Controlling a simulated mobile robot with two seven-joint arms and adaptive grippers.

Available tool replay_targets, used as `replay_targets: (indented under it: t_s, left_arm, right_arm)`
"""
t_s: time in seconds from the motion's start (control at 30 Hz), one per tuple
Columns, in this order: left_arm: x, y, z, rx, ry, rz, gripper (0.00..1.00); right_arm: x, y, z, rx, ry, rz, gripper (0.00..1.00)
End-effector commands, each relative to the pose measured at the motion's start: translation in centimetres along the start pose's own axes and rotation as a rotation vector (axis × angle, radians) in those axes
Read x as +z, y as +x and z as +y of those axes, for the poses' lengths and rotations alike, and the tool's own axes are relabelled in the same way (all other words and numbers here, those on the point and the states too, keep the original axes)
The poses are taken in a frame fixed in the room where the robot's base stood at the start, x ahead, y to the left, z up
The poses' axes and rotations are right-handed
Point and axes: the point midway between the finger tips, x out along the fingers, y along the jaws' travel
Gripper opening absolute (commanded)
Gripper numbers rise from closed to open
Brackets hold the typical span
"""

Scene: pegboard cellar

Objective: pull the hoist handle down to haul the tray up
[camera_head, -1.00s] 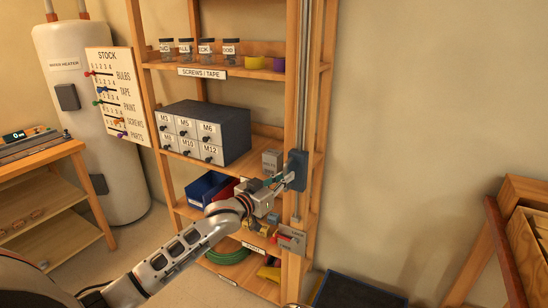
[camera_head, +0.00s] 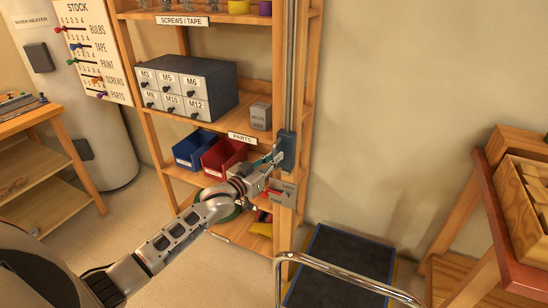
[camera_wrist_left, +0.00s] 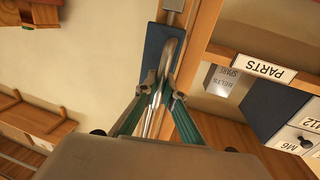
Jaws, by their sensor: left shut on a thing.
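The hoist handle is a bright metal loop (camera_wrist_left: 171,58) on a dark blue plate (camera_head: 286,150), which sits on a vertical metal rail along the front right shelf post. My left gripper (camera_head: 275,161) is shut on this loop; in the left wrist view its two fingertips (camera_wrist_left: 162,97) close around it. The fingers partly cover the loop in the head view. The plate is below the level of the shelf with the grey belts box. I cannot make out a hoisted tray. My right gripper is not in view.
A grey lettered plate (camera_head: 283,192) is on the post below the handle. Shelves hold a drawer cabinet (camera_head: 187,84), a blue bin (camera_head: 190,150) and a red bin (camera_head: 222,156). A dark platform (camera_head: 342,266) with a metal rail (camera_head: 345,273) stands at lower right.

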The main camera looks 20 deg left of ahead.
Motion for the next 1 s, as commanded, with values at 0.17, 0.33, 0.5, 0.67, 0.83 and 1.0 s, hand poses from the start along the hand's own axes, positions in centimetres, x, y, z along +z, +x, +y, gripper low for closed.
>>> replay_targets:
  t_s: [0.17,0.33,0.5,0.67,0.83,1.0]
  left_arm:
    - [0.9,-0.1,0.2,0.001,0.0,-0.015,0.25]
    - [0.6,-0.1,0.1,0.001,0.0,-0.01,0.25]
    - [0.5,-0.3,0.1,0.0,0.0,-0.008,0.25]
    - [0.5,-2.0,0.1,0.001,-0.001,-0.009,0.25]
    - [0.6,-5.2,0.1,0.001,0.0,-0.01,0.25]
    - [0.6,-8.4,0.2,0.001,-0.001,-0.011,0.25]
  right_arm:
    - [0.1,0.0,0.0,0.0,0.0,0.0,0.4]
    - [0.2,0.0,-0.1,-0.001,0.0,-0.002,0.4]
    - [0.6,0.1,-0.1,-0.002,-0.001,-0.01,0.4]
    - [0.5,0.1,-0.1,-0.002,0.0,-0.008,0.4]
    - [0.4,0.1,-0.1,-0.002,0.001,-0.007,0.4]
    - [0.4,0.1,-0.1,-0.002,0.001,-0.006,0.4]
